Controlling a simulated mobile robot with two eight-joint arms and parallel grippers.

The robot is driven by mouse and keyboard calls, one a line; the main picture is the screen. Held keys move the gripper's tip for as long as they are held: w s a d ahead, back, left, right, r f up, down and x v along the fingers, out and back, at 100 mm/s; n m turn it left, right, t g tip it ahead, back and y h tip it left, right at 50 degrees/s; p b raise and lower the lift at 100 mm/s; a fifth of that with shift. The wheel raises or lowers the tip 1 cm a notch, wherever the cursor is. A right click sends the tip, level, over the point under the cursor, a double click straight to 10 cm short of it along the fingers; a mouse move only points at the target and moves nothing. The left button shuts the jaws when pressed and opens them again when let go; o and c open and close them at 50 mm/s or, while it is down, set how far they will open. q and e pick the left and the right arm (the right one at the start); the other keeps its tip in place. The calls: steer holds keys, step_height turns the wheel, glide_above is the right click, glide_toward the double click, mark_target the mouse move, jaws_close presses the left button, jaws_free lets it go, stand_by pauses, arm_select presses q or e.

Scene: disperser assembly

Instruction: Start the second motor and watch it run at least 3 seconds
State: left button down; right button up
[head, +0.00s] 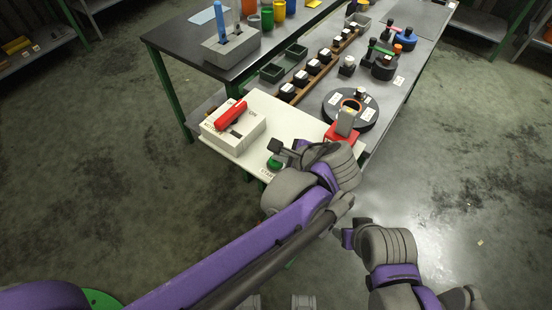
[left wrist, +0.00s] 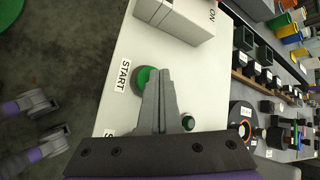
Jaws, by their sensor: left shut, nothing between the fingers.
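A green START button (head: 274,163) sits on the cream panel (head: 262,178) at the near end of the bench; it also shows in the left wrist view (left wrist: 143,78) beside the START label (left wrist: 122,75). My left gripper (head: 279,147) is shut and empty, right by the button. In the left wrist view its fingertips (left wrist: 160,73) overlap the button's edge; I cannot tell whether they touch it. A switch box with a red lever (head: 231,114) stands on the panel, with an ON label. No motor can be clearly identified.
A dark round disc (head: 350,109) with labels and a red block (head: 341,132) stand right of the panel. A wooden rack (head: 322,66) of black parts and green bins (head: 272,72) lie behind. A grey holder (head: 231,45) stands at back left. The floor at left is clear.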

mark_target(280, 164)
arm_select(q)
steer(key=shift+f+b, duration=0.45)
steer(key=shift+f, duration=0.3)
arm_select(e)
steer(key=shift+s+f, duration=0.1)
steer(key=shift+f, duration=0.45)
arm_select(q)
steer(key=shift+r, duration=0.1)
arm_select(e)
steer(key=shift+r, duration=0.1)
arm_select(q)
steer(key=shift+r+p, duration=0.95)
steer(key=shift+r, duration=0.25)
arm_select(e)
steer(key=shift+w+r, duration=0.25)
steer(key=shift+r, duration=0.75)
arm_select(q)
steer(key=shift+r+p, duration=0.45)
steer(key=shift+r, duration=0.2)
steer(key=shift+r+p, duration=1.3)
steer(key=shift+r, duration=0.6)
arm_select(e)
steer(key=r, duration=0.2)
steer(key=w+r, duration=0.1)
steer(key=r, duration=0.1)
steer(key=shift+w, duration=0.1)
